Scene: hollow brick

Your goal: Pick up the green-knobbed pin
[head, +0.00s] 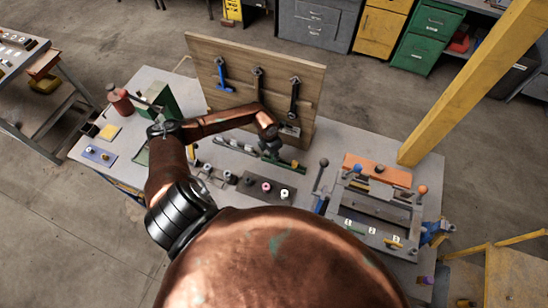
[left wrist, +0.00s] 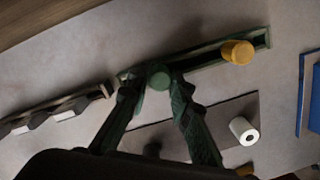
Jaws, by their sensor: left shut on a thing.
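The green-knobbed pin shows its round green knob (left wrist: 159,79) between my left fingertips in the left wrist view; its shaft is hidden. My left gripper (left wrist: 155,84) is shut on it, over a narrow dark green rack. I cannot tell whether the pin is still seated in the rack. In the head view my left gripper (head: 271,152) points down at the rack (head: 237,147) in front of the upright board, and the green knob cannot be made out there. A yellow-knobbed pin (left wrist: 238,52) stands in the rack, right of the green one. My right gripper is not in view.
A wooden board (head: 240,62) with hanging tools stands behind the rack. A dark plate (head: 277,191) with ringed parts lies in front. A clamp fixture (head: 375,215) with blue and orange knobs is at the right. A blue tray (head: 98,156) lies on the left.

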